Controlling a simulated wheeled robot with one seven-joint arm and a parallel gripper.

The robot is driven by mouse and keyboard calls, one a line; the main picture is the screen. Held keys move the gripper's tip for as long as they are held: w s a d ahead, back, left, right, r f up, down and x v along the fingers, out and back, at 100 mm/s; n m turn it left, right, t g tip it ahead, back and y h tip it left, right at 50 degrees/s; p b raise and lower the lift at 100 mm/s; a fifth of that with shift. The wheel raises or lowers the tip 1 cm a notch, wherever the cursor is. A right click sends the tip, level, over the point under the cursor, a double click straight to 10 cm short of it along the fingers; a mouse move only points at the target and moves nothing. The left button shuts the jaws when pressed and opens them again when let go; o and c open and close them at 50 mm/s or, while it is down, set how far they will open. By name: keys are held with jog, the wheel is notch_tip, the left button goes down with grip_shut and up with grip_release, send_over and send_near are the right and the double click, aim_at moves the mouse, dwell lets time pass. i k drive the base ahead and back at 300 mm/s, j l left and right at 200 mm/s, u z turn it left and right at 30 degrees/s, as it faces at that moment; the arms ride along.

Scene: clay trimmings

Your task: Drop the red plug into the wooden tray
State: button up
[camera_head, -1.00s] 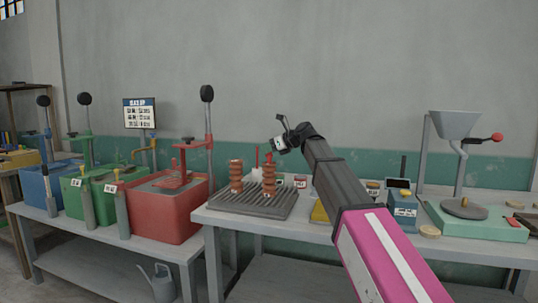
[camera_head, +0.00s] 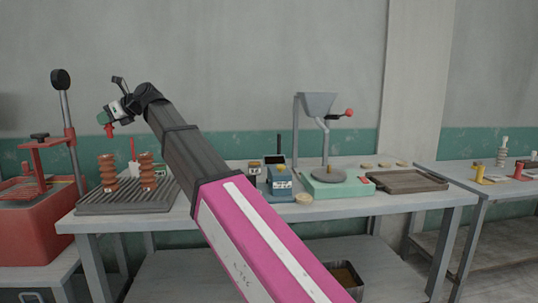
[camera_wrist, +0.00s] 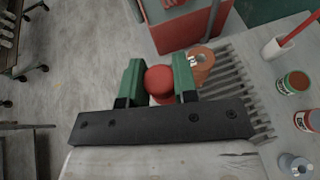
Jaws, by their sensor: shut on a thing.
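My gripper (camera_head: 109,116) is raised above the left end of the ridged rack, over the left copper-coloured coil. In the wrist view its green fingers are shut on the red plug (camera_wrist: 160,79), a rounded red piece. The red plug also shows in the head view (camera_head: 108,131), small and hanging below the fingers. The wooden tray (camera_head: 409,188) is a shallow brown tray on the right part of the middle bench, far to the right of my gripper. The tray is not in the wrist view.
The grey ridged rack (camera_head: 127,205) holds two upright coils (camera_head: 147,170). A blue device (camera_head: 279,180) and a green-based hopper stand (camera_head: 339,187) are between rack and tray. A red box (camera_head: 32,232) is at the left. Another bench (camera_head: 450,173) is at the right.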

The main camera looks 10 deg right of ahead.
aim_at(409, 183)
jog(key=z, duration=1.55)
